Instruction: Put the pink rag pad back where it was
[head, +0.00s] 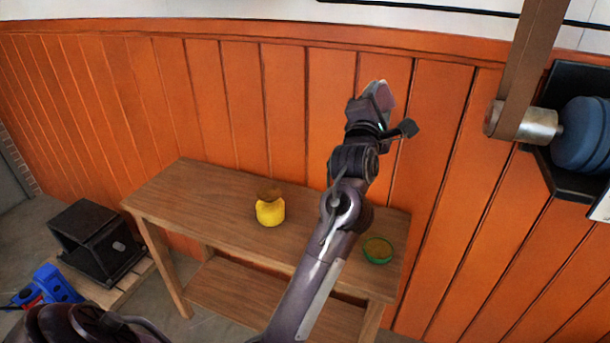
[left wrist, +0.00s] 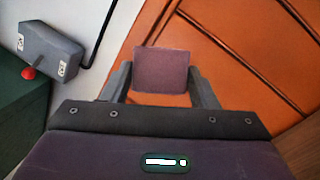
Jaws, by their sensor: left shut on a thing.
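The pink rag pad (head: 386,97) is a small, dull pinkish-purple block in the head view. It also shows as a flat, nearly square face in the left wrist view (left wrist: 161,70). My left gripper (head: 378,98) is shut on it, with one dark finger on each side in the left wrist view. The gripper and pad are up in front of the orange panelled wall, beyond and above the wooden table (head: 190,187). Part of the pad is hidden by the gripper in the head view. My right gripper is not in view.
A yellow jar (head: 270,213) with a brown top and a green bowl (head: 378,250) stand on the table. A black frame (head: 95,240) and a blue tool (head: 48,285) are at lower left. A blue round part (head: 582,135) on a black mount juts out at right.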

